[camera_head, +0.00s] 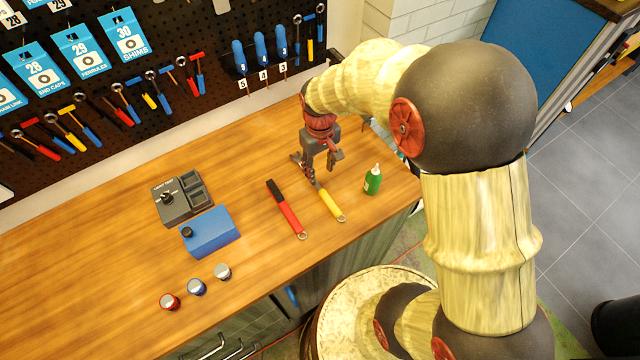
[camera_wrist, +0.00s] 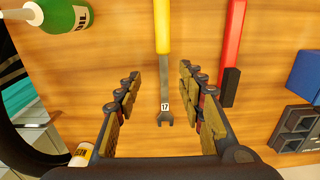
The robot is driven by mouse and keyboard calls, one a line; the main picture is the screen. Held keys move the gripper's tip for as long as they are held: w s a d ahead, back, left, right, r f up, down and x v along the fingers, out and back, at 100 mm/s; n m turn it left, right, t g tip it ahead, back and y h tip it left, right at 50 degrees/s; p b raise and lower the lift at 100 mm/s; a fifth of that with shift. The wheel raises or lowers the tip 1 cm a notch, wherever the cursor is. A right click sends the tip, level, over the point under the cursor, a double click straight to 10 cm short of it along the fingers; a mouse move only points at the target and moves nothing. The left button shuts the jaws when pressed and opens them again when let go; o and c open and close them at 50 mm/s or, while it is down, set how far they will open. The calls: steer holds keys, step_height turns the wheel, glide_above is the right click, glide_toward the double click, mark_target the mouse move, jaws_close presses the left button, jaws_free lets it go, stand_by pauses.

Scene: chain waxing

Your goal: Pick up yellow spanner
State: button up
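The yellow spanner (camera_head: 331,205) lies flat on the wooden workbench, its handle end toward the bench's front edge. In the wrist view the yellow spanner (camera_wrist: 163,60) has a grey shaft with a "17" label and an open-jaw head. My gripper (camera_head: 318,168) is over the head end of the spanner. In the wrist view my gripper (camera_wrist: 162,110) is open, its fingers apart on either side of the grey shaft and not touching it. The gripper partly hides the head end in the head view.
A red-handled tool (camera_head: 287,210) lies left of the spanner, and a green bottle (camera_head: 373,180) stands to its right. A blue box (camera_head: 210,235), a dark grey device (camera_head: 180,203) and three small capped pots (camera_head: 196,287) are further left. A tool pegboard (camera_head: 110,75) stands behind.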

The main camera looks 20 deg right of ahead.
mark_target(319, 188)
steer(key=shift+s+d+f, duration=0.1)
steer(key=shift+d+f, duration=0.1)
steer(key=shift+f, duration=0.25)
steer(key=shift+a+f, duration=0.35)
steer(key=shift+f, duration=0.4)
steer(key=shift+d+f, duration=0.1)
steer(key=shift+f, duration=0.15)
steer(key=f, duration=0.2)
steer(key=f+b, duration=0.1)
steer(key=f, duration=0.1)
steer(key=shift+s+a+f, duration=0.15)
steer(key=shift+a+f, duration=0.05)
steer(key=shift+f, duration=0.1)
steer(key=shift+r, duration=0.1)
jaws_close()
